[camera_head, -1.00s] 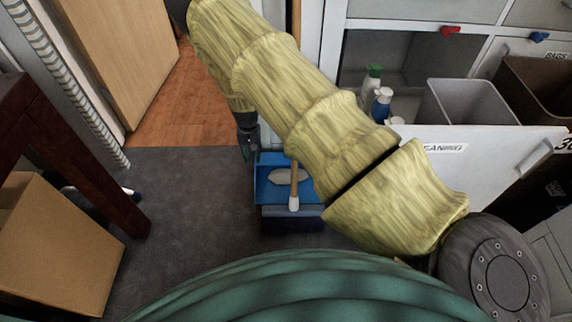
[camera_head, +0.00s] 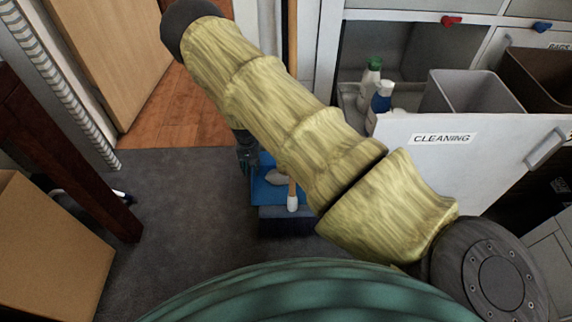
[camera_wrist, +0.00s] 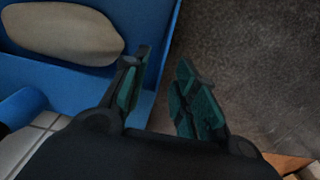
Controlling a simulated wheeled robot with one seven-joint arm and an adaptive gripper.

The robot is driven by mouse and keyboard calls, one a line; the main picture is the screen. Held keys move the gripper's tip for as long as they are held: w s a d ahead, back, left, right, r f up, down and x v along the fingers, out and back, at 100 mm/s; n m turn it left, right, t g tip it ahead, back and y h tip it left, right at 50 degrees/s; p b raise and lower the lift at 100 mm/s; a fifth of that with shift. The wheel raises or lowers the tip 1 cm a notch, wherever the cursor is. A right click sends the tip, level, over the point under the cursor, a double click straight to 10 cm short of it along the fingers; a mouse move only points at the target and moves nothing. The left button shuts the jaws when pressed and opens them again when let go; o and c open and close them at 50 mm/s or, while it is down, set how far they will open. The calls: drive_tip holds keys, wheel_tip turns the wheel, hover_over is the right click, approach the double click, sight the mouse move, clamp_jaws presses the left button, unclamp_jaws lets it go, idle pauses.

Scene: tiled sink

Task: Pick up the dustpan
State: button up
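The blue dustpan (camera_head: 265,191) lies on the dark floor mat below my arm, partly hidden by the arm. A pale oval patch shows on it. In the wrist view the dustpan (camera_wrist: 152,22) fills the upper left, with the pale oval (camera_wrist: 65,32) at its corner. My gripper (camera_wrist: 164,75) is open, with its two teal-padded fingers apart and nothing visible between them. The left finger overlaps the dustpan's edge in the picture; the right finger is over bare mat. I cannot tell whether they touch. In the head view my gripper (camera_head: 247,158) is mostly hidden at the dustpan's left side.
A broom (camera_head: 292,198) with a wooden stick stands at the dustpan's near side. A cardboard box (camera_head: 50,255) and a dark wooden leg (camera_head: 90,190) are at left. The open drawer marked CLEANING (camera_head: 470,165) is at right. Mat (camera_head: 170,215) left of the dustpan is clear.

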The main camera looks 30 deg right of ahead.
drive_tip(key=shift+f+b, duration=0.6)
drive_tip(key=shift+f, duration=0.85)
drive_tip(key=shift+c, duration=0.4)
clamp_jaws()
